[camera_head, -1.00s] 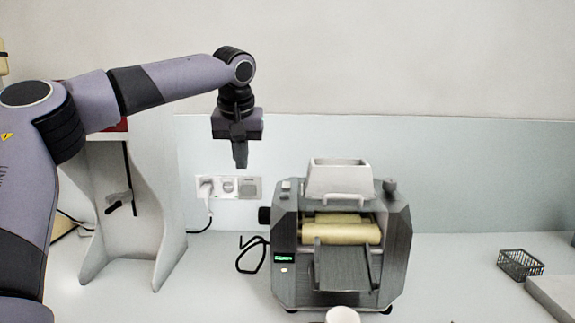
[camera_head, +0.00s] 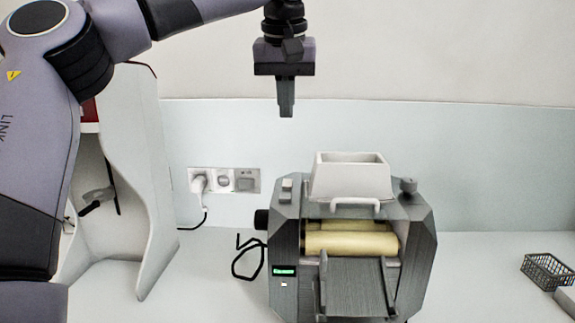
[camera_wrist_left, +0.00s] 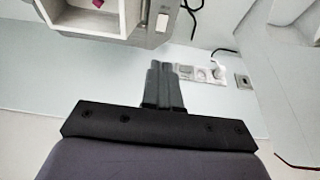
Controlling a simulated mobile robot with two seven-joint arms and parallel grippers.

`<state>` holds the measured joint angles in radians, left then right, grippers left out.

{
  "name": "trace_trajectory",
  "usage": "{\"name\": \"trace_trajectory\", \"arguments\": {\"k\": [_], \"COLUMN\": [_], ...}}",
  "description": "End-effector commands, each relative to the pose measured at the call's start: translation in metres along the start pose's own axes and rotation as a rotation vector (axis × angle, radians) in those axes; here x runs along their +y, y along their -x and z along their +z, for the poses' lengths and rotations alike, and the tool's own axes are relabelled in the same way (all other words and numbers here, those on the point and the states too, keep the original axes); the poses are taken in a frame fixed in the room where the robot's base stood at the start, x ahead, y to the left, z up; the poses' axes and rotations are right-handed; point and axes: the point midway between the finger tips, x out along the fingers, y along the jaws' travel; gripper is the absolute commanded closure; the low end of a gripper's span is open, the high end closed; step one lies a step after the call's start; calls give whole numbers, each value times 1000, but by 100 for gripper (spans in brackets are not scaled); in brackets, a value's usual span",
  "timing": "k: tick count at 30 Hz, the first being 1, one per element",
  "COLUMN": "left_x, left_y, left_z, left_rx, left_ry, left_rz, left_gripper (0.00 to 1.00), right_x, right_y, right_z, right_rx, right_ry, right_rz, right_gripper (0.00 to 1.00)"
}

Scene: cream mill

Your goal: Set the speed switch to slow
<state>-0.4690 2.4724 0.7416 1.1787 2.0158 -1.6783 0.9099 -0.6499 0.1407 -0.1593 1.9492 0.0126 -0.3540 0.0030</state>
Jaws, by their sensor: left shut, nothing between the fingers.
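The grey mill (camera_head: 415,235) stands on the counter with a white hopper (camera_head: 350,178) and pale rollers (camera_head: 350,243). A small light block on its top left corner (camera_head: 286,190) looks like the speed switch. In the left wrist view a pale switch (camera_wrist_left: 162,22) sits on the grey top beside the white hopper (camera_wrist_left: 90,18). Its setting is too small to read. My left gripper (camera_head: 287,112) is shut and empty, pointing down, in line above that corner in the head view and apart from it. Its fingers (camera_wrist_left: 162,65) also show in the left wrist view. My right gripper is not in view.
A wall socket panel (camera_head: 224,180) with a plug and cable is behind, left of the mill. A white stand (camera_head: 130,190) is at the left. A black knob (camera_head: 408,185) tops the mill's right side. A dark wire basket (camera_head: 548,271) lies at the right.

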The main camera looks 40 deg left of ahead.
Motion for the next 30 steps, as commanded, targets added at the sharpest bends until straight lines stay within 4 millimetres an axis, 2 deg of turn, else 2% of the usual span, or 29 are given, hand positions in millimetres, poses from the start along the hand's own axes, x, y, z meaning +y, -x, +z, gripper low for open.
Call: {"name": "trace_trajectory", "arguments": {"k": [5, 8, 21, 27, 30], "left_x": [-1, -1, -1, -1, -1], "left_y": [-11, -26, -115, -135, -139], "left_z": [0, 1, 3, 7, 8], "left_rx": [-3, -5, -4, -2, -1], "left_ry": [0, -1, -1, 0, -1], "left_rz": [-2, -2, -2, -1, -1], "left_gripper": [100, 100, 100, 100, 100], "right_x": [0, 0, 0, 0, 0], "right_y": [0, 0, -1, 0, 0], "right_z": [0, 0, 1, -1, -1], "right_rx": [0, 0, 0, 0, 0], "right_ry": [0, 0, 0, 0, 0], "right_rz": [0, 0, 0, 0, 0], "right_gripper": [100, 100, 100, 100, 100]}}
